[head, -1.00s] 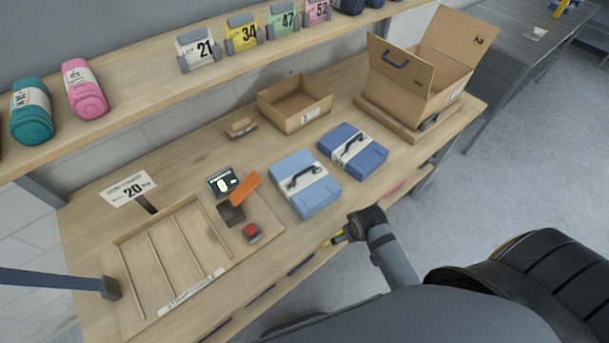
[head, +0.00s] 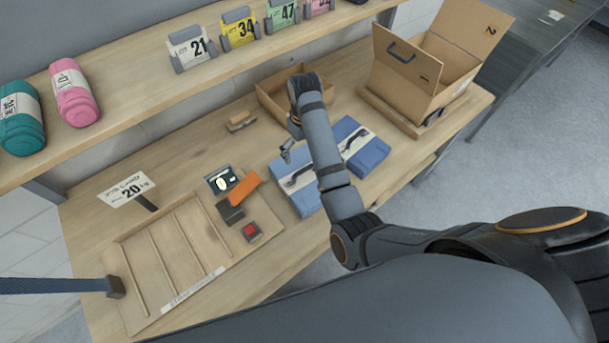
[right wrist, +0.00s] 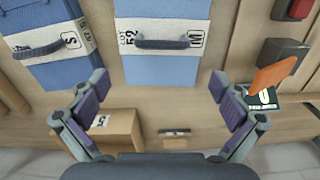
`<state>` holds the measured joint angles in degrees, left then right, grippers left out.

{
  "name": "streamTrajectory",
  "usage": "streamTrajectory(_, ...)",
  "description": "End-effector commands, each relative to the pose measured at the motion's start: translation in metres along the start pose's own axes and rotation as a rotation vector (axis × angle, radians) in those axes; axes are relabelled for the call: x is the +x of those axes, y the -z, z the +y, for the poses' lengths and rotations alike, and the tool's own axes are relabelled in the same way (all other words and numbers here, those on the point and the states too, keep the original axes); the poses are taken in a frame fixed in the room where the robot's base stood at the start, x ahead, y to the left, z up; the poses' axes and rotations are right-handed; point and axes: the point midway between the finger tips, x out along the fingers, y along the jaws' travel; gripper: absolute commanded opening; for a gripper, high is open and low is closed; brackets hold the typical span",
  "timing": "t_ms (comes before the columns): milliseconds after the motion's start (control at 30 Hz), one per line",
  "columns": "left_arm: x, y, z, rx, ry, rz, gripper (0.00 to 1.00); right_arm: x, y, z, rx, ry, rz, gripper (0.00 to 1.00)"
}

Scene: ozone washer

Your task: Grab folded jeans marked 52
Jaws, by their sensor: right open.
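The folded jeans marked LOT 52 (right wrist: 160,70), light blue with a white band reading M and a dark handle, lie across the middle of the right wrist view. In the head view these jeans (head: 290,197) are the left of two folded pairs, partly hidden by my right arm. The other pair, a darker blue marked S (right wrist: 50,75), lies beside them; in the head view it is on the right (head: 368,155). My right gripper (right wrist: 160,88) is open and empty above the bench, its fingers spread near the jeans' edge. It also shows in the head view (head: 288,152). My left gripper is out of view.
An open carton (head: 425,75) stands at the bench's right end. A small box (head: 268,90) is behind my right arm. A slatted wooden tray (head: 160,260) lies left, with a red button (head: 251,231) and orange piece (head: 244,189) nearby. The shelf (head: 140,85) holds rolled bundles and lot cards.

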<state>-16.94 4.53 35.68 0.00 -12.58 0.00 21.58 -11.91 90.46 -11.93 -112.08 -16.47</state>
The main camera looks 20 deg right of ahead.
Motion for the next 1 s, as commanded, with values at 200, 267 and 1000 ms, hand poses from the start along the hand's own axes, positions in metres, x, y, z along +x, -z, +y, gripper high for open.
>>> streamTrajectory(200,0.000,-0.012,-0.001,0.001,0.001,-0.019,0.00,0.038,-0.001,0.000,0.001,-0.001,-0.004,1.00)
streamTrajectory(267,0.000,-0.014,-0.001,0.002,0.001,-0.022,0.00,0.044,-0.001,0.001,0.002,-0.001,-0.002,1.00)
streamTrajectory(1000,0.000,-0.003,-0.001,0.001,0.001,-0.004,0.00,0.100,-0.002,-0.003,0.002,0.000,0.001,1.00)
